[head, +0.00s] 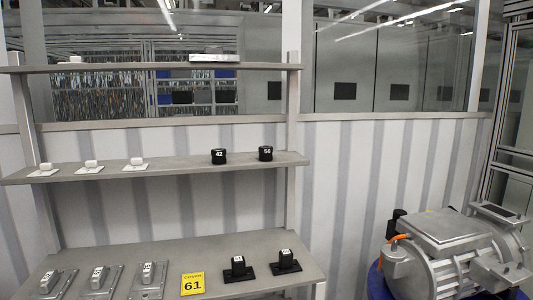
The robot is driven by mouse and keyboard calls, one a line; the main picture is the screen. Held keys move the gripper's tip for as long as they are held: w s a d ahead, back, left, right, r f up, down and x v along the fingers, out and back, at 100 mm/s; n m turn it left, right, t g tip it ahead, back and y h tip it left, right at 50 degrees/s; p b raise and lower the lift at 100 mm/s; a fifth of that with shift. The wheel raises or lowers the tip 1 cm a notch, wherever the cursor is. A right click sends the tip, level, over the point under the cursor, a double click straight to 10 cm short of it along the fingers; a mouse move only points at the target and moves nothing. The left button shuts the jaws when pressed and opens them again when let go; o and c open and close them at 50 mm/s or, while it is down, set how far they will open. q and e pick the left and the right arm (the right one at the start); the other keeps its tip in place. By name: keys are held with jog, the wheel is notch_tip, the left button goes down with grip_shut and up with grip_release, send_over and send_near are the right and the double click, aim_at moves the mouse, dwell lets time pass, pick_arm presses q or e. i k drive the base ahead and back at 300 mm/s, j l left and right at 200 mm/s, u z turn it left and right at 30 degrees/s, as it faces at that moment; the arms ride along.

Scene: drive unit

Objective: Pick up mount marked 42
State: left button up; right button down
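The mount marked 42 (219,157) is a small black block with a white number on its front. It stands on the right part of the middle shelf (180,168). A like black mount marked 56 (265,154) stands a little to its right, with a gap between them. Neither of my grippers shows in the head view.
Several small white parts (91,165) stand at the left of the middle shelf. The lower shelf (220,248) holds grey mounts (147,276), a yellow sign with 61 (193,284) and black mounts (238,268). A grey motor unit (450,250) stands at the right.

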aim_at(218, 154)
jog(key=i+j+z, duration=0.1)
jog(key=i+j, duration=0.3)
jog(key=i+j+z, duration=0.15)
jog(key=i+j, duration=0.2)
jog(key=j, duration=0.3)
